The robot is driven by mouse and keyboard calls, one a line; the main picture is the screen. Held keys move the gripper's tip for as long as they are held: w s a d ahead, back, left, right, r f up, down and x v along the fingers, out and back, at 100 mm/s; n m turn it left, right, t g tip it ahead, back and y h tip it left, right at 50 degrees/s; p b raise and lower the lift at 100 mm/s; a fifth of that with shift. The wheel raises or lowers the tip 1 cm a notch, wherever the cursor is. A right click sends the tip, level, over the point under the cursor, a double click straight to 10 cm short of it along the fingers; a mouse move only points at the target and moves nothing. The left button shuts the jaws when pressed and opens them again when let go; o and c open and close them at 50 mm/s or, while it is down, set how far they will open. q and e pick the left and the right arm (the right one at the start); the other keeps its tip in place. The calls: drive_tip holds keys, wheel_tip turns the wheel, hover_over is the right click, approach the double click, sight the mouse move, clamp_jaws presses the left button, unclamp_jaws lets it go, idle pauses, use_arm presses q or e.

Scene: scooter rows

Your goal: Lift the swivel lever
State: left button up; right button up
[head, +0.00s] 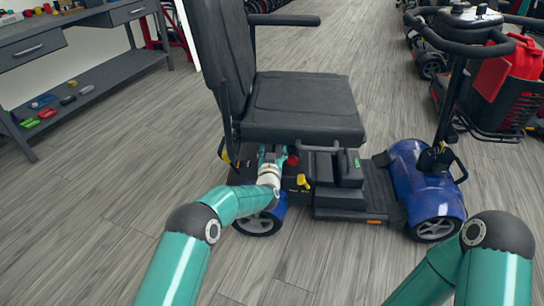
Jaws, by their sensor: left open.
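A blue and black mobility scooter (420,185) stands in the middle of the floor, its black seat (300,105) facing right. A thin dark lever (318,148) shows just under the seat's near edge; it seems to be the swivel lever, though I cannot be sure. A yellow lever (303,182) and a red knob (292,159) sit lower, on the rear body. My left gripper (272,155) is open and reaches under the seat, left of the red knob. Its fingers are partly hidden by the seat's shadow, and I see nothing between them. My right gripper is out of view; only its arm shows.
A grey workbench (85,85) with small coloured items on its lower shelf stands at the upper left. More scooters, one with a red container (525,60), stand at the upper right. The wood-look floor is clear at the left and front.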

use_arm(q)
drive_tip(key=s+r, duration=0.1)
drive_tip(key=s, duration=1)
drive_tip(key=shift+s+r, duration=0.25)
drive_tip(key=shift+s, duration=0.15)
drive_tip(key=shift+a, duration=0.15)
